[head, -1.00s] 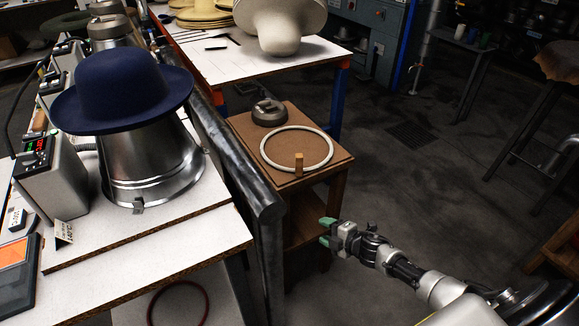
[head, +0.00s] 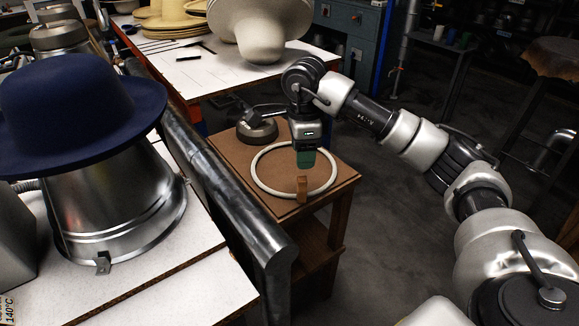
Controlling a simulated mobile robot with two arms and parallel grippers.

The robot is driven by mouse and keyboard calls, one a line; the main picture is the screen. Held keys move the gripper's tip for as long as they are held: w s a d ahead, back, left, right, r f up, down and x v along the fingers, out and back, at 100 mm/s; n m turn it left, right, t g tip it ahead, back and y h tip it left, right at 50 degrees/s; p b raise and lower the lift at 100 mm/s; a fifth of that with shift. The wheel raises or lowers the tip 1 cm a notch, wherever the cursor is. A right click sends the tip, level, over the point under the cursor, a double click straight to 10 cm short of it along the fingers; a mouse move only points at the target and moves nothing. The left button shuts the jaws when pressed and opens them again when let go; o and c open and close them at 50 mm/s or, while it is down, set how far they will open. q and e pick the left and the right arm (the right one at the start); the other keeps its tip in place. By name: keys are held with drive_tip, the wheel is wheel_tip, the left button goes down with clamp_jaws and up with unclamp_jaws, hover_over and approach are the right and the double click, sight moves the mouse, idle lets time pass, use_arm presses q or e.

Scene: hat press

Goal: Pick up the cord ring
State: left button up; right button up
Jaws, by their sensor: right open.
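The cord ring (head: 261,183) is a pale, whitish hoop lying flat on the brown top of a small wooden stand (head: 225,150). The gripper holds nothing that I can see. My left gripper is not in view.
A dark round metal weight (head: 257,130) sits on the stand behind the ring. A thick dark metal bar (head: 220,190) runs along the left. Beyond it a navy hat (head: 75,110) sits on a metal form (head: 110,215). A white table (head: 190,80) with hats stands behind.

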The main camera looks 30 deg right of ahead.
sight(302, 178)
drive_tip(key=f, duration=0.4)
drive_tip(key=shift+s, duration=0.25)
wheel_tip(302, 178, down, 5)
drive_tip(key=shift+w+a+f+b, duration=0.1)
drive_tip(key=shift+f+b, duration=0.05)
drive_tip(key=shift+b, duration=0.15)
drive_tip(key=shift+f, duration=0.25)
drive_tip(key=c, duration=0.9)
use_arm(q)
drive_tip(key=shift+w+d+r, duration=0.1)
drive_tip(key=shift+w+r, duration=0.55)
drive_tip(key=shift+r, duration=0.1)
use_arm(e)
clamp_jaws()
drive_tip(key=shift+r, duration=0.15)
